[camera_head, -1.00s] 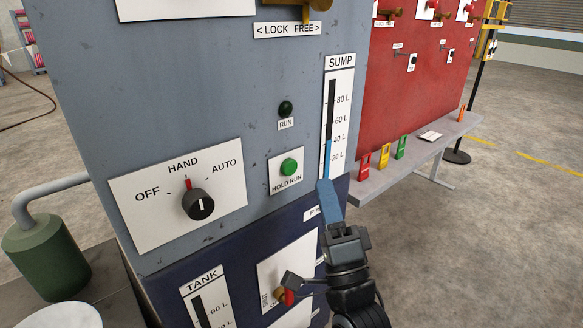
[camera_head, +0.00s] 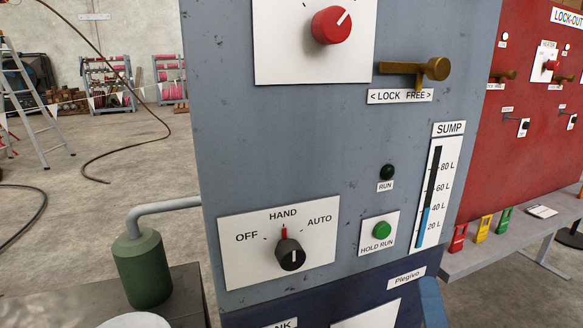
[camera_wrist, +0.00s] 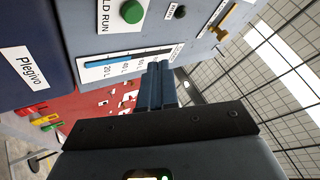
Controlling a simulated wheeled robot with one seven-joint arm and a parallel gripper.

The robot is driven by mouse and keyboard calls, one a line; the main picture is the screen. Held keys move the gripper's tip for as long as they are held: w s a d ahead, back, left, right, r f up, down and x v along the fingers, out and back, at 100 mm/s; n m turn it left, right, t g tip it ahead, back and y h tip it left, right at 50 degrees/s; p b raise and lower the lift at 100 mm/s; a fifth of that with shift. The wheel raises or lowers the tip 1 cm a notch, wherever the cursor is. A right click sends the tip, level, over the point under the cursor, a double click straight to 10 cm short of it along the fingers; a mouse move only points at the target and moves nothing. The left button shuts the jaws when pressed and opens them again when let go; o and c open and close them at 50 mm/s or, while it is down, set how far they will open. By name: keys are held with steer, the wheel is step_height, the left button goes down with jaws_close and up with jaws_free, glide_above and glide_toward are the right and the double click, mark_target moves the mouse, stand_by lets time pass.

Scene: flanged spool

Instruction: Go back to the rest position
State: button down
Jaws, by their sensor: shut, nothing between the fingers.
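My gripper shows its blue fingers (camera_head: 432,303) at the bottom right of the head view, in front of the panel's lower dark blue part. In the wrist view the fingers (camera_wrist: 157,88) are together with nothing between them, pointing past the sump gauge (camera_wrist: 115,60). The grey-blue control panel (camera_head: 310,140) fills the middle of the head view. Its black selector knob (camera_head: 290,255) has its mark up near HAND. The green hold-run button (camera_head: 381,230) and dark run lamp (camera_head: 387,172) are to the right. The sump gauge (camera_head: 428,205) reads about 40 L.
A red lock-out board (camera_head: 520,140) stands at the right behind a grey shelf (camera_head: 500,258) with red, yellow and green tags. A brass lever (camera_head: 420,70) sticks out of the panel. A green cylinder (camera_head: 143,270) with a pipe stands at the left. Floor beyond is open.

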steer(key=s+f+n+g+y+p, duration=0.1)
steer(key=s+n+g, duration=0.4)
steer(key=s, duration=1.2)
steer(key=s+f+n+g+p, duration=0.2)
steer(key=s+n+g, duration=0.3)
steer(key=s, duration=1.3)
steer(key=n+p, duration=0.1)
steer(key=n, duration=0.3)
steer(key=shift+s+a+n+y, duration=0.2)
steer(key=shift+a+n+y, duration=0.05)
steer(key=shift+n+y, duration=0.15)
